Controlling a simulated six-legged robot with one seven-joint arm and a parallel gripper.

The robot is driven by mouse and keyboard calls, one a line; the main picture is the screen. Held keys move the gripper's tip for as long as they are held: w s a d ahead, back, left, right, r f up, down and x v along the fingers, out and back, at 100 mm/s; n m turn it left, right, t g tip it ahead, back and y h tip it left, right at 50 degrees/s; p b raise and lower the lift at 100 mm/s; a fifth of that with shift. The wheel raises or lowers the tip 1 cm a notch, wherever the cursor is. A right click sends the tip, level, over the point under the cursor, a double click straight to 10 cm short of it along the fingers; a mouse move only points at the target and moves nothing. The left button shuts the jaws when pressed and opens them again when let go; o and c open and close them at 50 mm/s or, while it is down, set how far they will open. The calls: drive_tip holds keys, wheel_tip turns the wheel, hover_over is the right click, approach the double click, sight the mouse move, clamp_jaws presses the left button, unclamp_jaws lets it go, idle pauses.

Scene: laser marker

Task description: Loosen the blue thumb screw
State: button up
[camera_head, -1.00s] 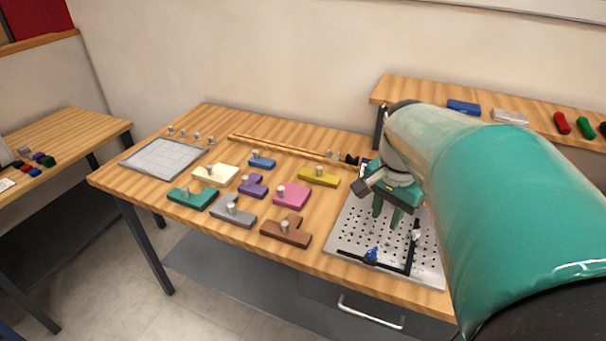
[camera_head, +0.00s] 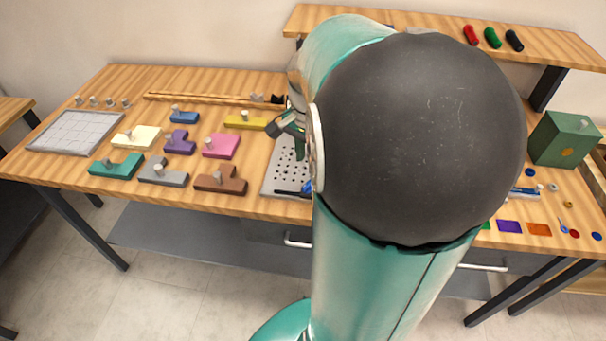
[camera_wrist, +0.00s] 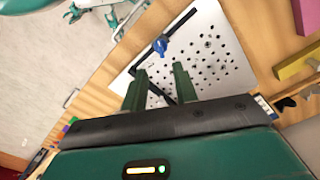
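The blue thumb screw (camera_wrist: 161,45) sits at a black bar (camera_wrist: 178,27) on the white perforated plate (camera_wrist: 222,62) in the wrist view. My gripper (camera_wrist: 160,69) is open, its two green fingers apart with nothing between them. In the wrist picture the fingertips lie just below the screw and point toward it; they look apart from it, but the height gap is hard to judge. In the head view my arm hides most of the plate (camera_head: 281,170) and the fingers. A bit of the blue screw (camera_head: 307,187) shows beside my arm.
Brown (camera_head: 222,180), pink (camera_head: 220,146), yellow (camera_head: 246,121) and several other knobbed blocks lie left of the plate. A grey grid board (camera_head: 76,131) lies at the far left. A green box (camera_head: 563,139) stands at the right. A raised shelf (camera_head: 430,40) runs along the back.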

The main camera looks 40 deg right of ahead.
wheel_tip(320, 180, down, 8)
drive_tip(key=shift+f, duration=0.15)
clamp_jaws()
